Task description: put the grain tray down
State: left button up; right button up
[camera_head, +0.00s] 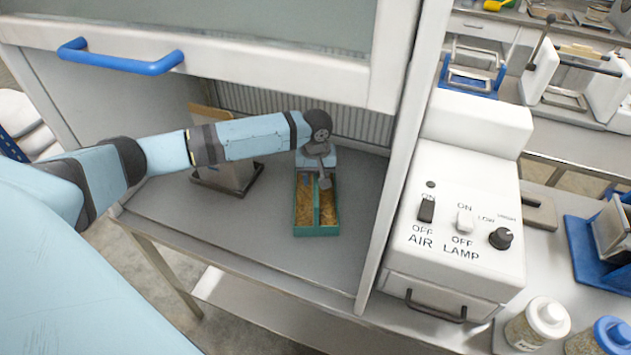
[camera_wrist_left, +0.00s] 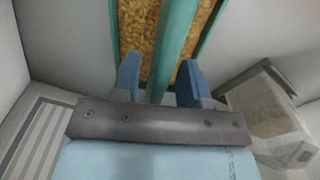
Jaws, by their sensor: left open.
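The grain tray (camera_head: 316,231) is a green, two-compartment tray with golden-brown grain on both sides of a central green bar. It appears to rest level on the grey floor inside the open-fronted cabinet. My left gripper (camera_head: 316,174) is over its far end, pointing down. In the left wrist view, the gripper's blue fingers (camera_wrist_left: 158,80) are spread, with the tray's green bar (camera_wrist_left: 174,45) between them and a gap on each side. The tray's far end is partly hidden by the gripper. My right gripper is in neither view.
A grey-and-tan box-like device (camera_head: 228,177) on a dark base stands left of the tray. The raised sash with its blue handle (camera_head: 120,64) hangs above my arm. A white post and control box (camera_head: 455,215) bound the right side. Cabinet floor (camera_head: 240,235) in front is clear.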

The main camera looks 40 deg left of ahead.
pick_arm(q)
notch_tip(320, 180, up, 11)
jog(key=shift+f+b, duration=0.2)
jog(key=shift+b, duration=0.3)
